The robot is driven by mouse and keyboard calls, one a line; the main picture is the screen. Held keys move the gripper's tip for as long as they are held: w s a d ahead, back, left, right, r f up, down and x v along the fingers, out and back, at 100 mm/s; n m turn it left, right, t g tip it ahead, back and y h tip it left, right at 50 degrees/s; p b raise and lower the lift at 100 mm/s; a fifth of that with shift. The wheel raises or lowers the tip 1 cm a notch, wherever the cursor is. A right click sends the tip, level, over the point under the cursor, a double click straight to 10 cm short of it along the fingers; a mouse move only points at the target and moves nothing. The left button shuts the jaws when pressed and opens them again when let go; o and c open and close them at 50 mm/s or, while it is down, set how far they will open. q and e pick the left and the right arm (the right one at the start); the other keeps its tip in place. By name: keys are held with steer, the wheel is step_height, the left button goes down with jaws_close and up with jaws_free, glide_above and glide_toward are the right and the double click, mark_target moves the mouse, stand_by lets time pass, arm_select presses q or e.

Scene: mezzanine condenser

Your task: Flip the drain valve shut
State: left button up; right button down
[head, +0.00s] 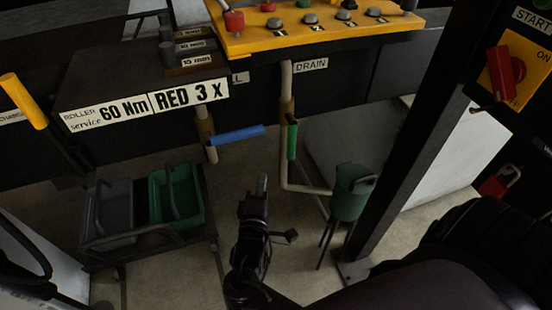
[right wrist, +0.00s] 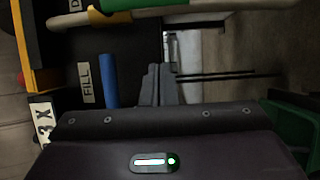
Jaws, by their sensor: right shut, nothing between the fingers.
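The drain valve's green handle (head: 292,138) hangs straight down alongside its pale pipe, below the DRAIN label (head: 311,65). The handle also shows at the top edge of the right wrist view (right wrist: 120,4), partly cut off. My right gripper (head: 262,182) is shut and empty. In the head view it appears below and left of the green handle, apart from it. Its closed fingers also show in the right wrist view (right wrist: 155,72), beside the blue handle (right wrist: 110,80) in the picture. My left gripper is not in view.
The blue handle (head: 236,135) on the neighbouring pipe lies crosswise, near the FILL label (right wrist: 88,83). A green funnel-like bucket (head: 350,198) stands right of the drain pipe, before a black post (head: 415,130). A cart with bins (head: 176,197) stands left. A yellow panel (head: 255,42) overhangs.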

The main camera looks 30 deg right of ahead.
mark_target(290, 138)
steer(key=w+d+p, duration=0.3)
steer(key=w+d, duration=0.3)
steer(key=d, duration=0.4)
steer(key=shift+f, duration=0.1)
stand_by(0.3)
steer(key=shift+d+n, duration=0.25)
steer(key=shift+n, duration=0.15)
